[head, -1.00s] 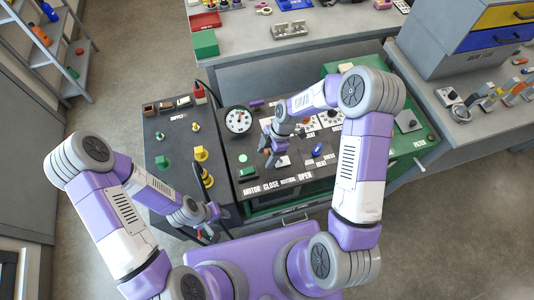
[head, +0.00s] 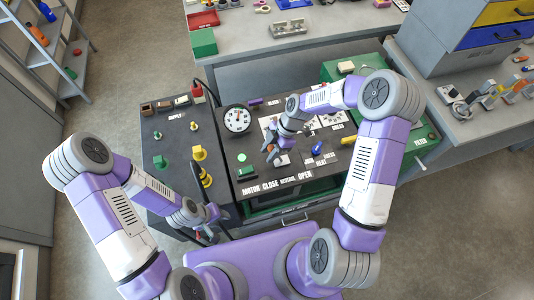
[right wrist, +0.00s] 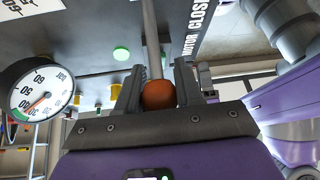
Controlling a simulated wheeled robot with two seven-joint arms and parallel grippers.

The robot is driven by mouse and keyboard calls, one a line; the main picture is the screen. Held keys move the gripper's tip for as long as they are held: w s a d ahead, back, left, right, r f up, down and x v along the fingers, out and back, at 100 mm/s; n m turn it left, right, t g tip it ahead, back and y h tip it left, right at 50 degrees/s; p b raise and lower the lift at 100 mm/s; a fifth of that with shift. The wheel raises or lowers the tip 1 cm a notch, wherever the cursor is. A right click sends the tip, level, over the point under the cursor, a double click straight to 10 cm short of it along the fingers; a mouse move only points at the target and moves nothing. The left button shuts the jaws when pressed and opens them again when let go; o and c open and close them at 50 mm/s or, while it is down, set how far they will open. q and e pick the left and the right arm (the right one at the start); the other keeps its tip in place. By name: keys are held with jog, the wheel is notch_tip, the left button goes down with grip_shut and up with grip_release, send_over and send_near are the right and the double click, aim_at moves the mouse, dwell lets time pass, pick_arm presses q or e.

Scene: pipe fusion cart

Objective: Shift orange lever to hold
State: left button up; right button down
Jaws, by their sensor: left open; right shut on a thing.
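The orange lever shows in the right wrist view as a round orange knob (right wrist: 159,95) on a grey shaft rising from the dark panel. My right gripper (right wrist: 157,88) has its two dark fingers on either side of the knob, shut on it. In the head view my right gripper (head: 271,154) is low over the dark control panel (head: 261,187), above the lettering MOTOR CLOSE NEUTRAL OPEN. The knob is hard to make out there. My left gripper (head: 210,226) is open and empty, beside the front edge of the supply panel.
A round gauge (head: 237,119) stands left of my right gripper. A green button (head: 241,157) and a blue handle (head: 316,149) are nearby on the panel. The supply panel (head: 172,139) with yellow and green knobs is at left. Open floor lies at right.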

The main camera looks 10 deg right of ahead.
jog(key=shift+d+r+y+b, duration=0.15)
jog(key=shift+d+y+b, duration=0.4)
jog(key=shift+d+y, duration=0.15)
jog(key=shift+d+r+y+b, duration=0.15)
jog(key=shift+d+y+b, duration=0.35)
jog(key=shift+d+y, duration=0.2)
jog(key=shift+d+r+y, duration=0.2)
jog(key=shift+d+y, duration=0.1)
jog(key=c, duration=0.7)
grip_release()
jog(key=shift+c, duration=0.2)
jog(key=v, duration=0.7)
jog(key=shift+d+r, duration=0.2)
